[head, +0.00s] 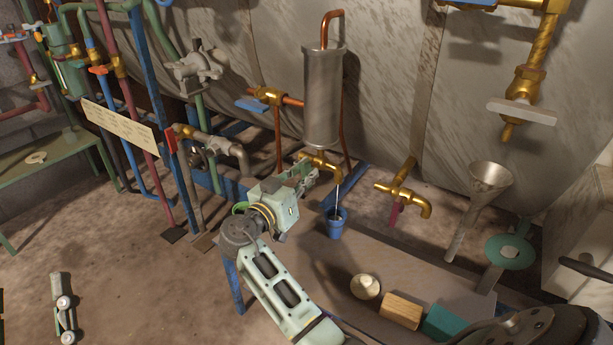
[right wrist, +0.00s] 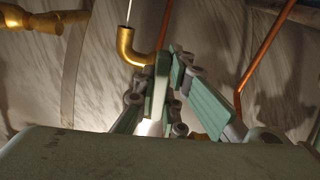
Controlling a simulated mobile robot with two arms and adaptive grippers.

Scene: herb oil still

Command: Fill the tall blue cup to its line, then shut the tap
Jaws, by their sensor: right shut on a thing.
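The blue cup (head: 336,228) stands upright on the bench under the brass tap's spout (head: 338,177). A thin pale stream runs from the spout into the cup. I cannot make out the fill line or the level. My right gripper (head: 306,172) is at the tap, left of the spout, shut on the tap handle, which the fingers hide. In the right wrist view the closed fingers (right wrist: 160,85) are beside the brass spout (right wrist: 126,45), with the thin stream at it.
A grey cylinder (head: 323,95) with copper pipe stands above the tap. A second brass tap (head: 405,195) and a metal funnel (head: 488,185) are to the right. A pale round dish (head: 366,287), a wooden block (head: 401,311) and a teal block (head: 443,323) are on the front bench.

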